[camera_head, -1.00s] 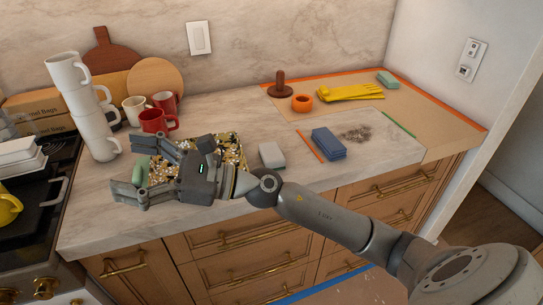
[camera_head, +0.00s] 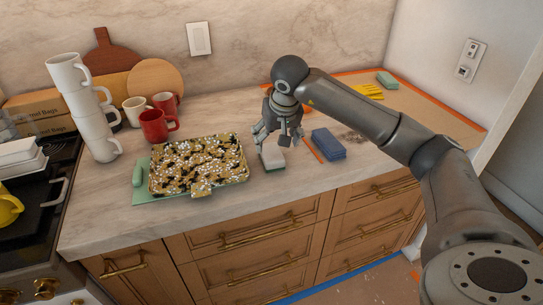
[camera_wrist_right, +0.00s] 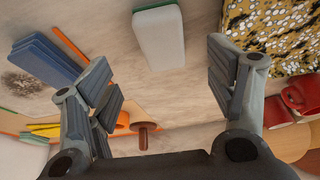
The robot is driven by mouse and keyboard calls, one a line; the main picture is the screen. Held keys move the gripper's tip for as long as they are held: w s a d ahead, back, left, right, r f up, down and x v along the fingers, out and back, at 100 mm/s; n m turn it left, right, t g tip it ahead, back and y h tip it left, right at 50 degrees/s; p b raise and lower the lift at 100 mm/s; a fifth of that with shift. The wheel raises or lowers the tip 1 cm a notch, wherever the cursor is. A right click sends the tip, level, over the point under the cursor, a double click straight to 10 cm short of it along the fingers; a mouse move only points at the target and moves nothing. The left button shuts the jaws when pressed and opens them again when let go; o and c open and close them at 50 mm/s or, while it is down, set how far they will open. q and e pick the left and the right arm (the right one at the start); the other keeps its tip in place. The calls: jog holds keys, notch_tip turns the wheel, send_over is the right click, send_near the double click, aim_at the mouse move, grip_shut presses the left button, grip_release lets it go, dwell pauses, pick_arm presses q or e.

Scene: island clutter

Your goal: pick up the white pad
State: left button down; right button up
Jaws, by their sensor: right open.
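The white pad (camera_head: 272,158) lies on the marble counter, between the patterned tray and the blue sponges. It looks like a white block with a green layer underneath. In the right wrist view the white pad (camera_wrist_right: 158,38) lies beyond the fingertips, roughly between them. My right gripper (camera_head: 278,143) points down just above the pad, with its fingers spread and nothing between them. The right wrist view also shows the right gripper (camera_wrist_right: 158,72) open. The gripper hides part of the pad's upper edge in the head view. My left gripper is out of view.
A black, white and gold patterned tray (camera_head: 198,165) sits left of the pad on a green mat (camera_head: 143,197). Blue sponges (camera_head: 328,144) and an orange strip (camera_head: 309,146) are close on the right. Red mugs (camera_head: 155,126) and stacked white mugs (camera_head: 95,134) stand at the left.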

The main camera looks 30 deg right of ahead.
aim_at(272, 154)
jog(key=x, duration=0.3)
jog(key=shift+f, duration=0.15)
jog(key=p+x, duration=0.2)
jog(key=x, duration=0.2)
jog(key=shift+f, duration=0.1)
jog(key=shift+w+f, duration=0.3)
jog(key=shift+f, duration=0.25)
jog(key=c, duration=0.9)
